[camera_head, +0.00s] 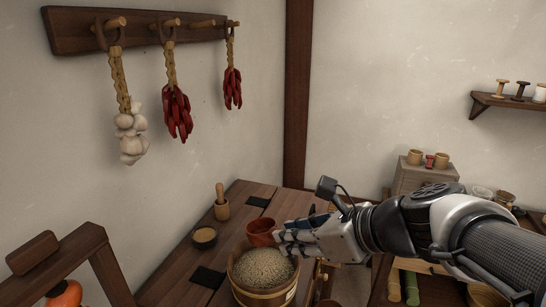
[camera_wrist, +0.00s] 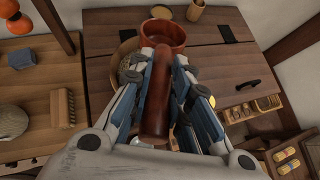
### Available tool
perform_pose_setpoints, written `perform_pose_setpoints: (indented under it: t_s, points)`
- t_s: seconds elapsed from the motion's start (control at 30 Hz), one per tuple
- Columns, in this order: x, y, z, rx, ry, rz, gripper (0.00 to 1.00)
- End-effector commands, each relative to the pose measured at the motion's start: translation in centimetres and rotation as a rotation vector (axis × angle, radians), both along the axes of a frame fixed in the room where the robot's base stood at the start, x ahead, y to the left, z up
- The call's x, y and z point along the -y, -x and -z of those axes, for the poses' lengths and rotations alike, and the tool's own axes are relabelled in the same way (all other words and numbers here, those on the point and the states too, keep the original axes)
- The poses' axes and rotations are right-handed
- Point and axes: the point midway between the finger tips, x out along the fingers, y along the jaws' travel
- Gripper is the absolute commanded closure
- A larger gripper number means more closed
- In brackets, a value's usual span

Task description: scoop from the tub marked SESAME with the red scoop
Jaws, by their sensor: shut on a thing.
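My gripper (camera_head: 292,238) is shut on the handle of the red scoop (camera_head: 261,231). In the wrist view the handle (camera_wrist: 155,95) lies between my fingers (camera_wrist: 158,70), with the round red bowl beyond them. A round wooden tub (camera_head: 262,293) of pale, seed-like grain stands on the table, with a small label on its side too small to read. In the head view the scoop shows just beyond the tub's far rim; I cannot tell its height. In the wrist view the tub (camera_wrist: 116,75) is mostly hidden behind the scoop handle and fingers.
A small dark bowl (camera_head: 205,236) and a mortar with pestle (camera_head: 221,203) stand on the table left of the scoop. A wooden rack (camera_head: 75,250) is at the left front. Small drawers (camera_head: 425,178) and bowls stand at the right. Garlic and chillies hang above.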

Motion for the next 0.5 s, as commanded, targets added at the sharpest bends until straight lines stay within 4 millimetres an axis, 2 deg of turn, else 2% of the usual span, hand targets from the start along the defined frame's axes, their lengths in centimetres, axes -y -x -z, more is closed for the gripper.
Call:
perform_pose_setpoints:
  t_s: [0.5]
  points:
    - [-0.34, -0.24, -0.65, -0.071, 0.077, -0.001, 1.00]
